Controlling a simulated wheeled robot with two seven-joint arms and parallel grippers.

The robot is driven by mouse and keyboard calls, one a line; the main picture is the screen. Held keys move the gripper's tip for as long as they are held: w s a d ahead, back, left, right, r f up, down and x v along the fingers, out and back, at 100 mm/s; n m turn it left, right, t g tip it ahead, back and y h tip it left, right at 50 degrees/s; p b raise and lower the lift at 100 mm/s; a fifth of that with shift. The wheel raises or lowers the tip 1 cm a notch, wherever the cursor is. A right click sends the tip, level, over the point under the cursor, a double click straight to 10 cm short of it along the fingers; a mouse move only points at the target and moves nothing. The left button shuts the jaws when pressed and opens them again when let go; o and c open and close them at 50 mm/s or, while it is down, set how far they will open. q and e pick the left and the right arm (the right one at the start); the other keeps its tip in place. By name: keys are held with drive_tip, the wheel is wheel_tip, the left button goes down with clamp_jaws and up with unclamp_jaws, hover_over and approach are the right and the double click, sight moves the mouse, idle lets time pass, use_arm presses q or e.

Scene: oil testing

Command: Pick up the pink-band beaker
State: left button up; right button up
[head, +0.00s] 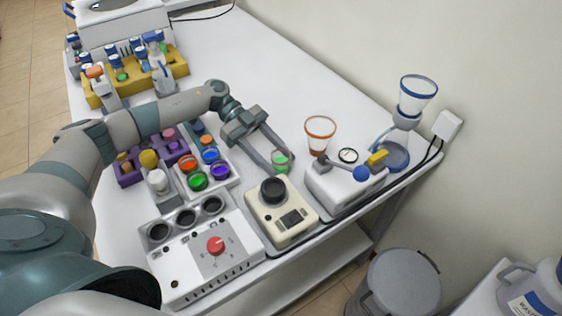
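A small clear beaker with a pinkish rim band and green contents (281,160) stands behind the beige stirrer-like device, towards the middle of the table. My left gripper (281,161) reaches in from the left, with its two fingers on either side of this beaker. The fingertips are at the beaker's height and very close to its wall. I cannot tell whether they touch it. The beaker looks upright, and its base is partly hidden by the near finger and the device. My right gripper is not in view.
The beige device (283,212) is just in front, and a white instrument (345,188) is to the right. An orange-rimmed funnel cup (320,128) stands behind. A white box with a red knob (215,245) and a rack of colored caps (206,171) are left.

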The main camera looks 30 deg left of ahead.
use_arm(q)
drive_tip(key=c, duration=0.7)
